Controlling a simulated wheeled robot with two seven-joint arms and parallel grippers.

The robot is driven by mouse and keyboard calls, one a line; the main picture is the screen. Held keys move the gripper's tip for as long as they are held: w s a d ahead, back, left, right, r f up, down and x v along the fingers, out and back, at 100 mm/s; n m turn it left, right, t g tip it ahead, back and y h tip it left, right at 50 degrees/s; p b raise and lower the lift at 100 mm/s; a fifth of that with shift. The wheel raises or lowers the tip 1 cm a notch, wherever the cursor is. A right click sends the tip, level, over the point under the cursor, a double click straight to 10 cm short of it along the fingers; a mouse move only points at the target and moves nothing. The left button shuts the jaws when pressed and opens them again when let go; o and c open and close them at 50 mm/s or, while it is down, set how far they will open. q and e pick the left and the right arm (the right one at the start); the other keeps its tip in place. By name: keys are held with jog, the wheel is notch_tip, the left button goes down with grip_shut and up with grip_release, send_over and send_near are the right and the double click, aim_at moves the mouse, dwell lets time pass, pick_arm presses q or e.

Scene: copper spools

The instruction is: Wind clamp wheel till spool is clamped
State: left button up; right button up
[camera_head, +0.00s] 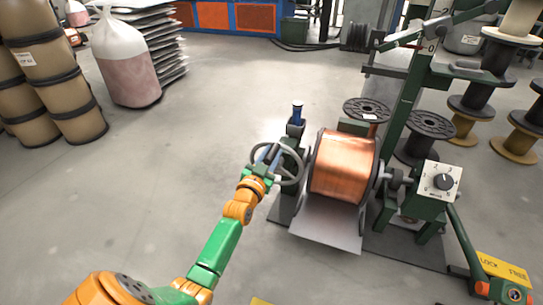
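The copper spool (343,165) sits between the two sides of a green winding stand, its dark flanges at left and right. The grey clamp wheel (290,178) is a spoked handwheel on the stand's left side. My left gripper (270,155) is at the wheel's upper left rim, at the end of my green and orange arm. The fingers are small and overlap the rim, so I cannot tell whether they are shut on it. The contact between clamp and spool is too small to judge. My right gripper is not in view.
A white dial box (440,181) and a yellow "LOCK FREE" plate (502,268) are right of the spool. A blue-topped post (297,115) stands behind the wheel. Brown drums (50,70) and a white sack (128,60) stand at upper left. The floor left of the stand is clear.

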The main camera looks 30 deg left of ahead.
pick_arm(q)
grip_shut()
dwell(1.1)
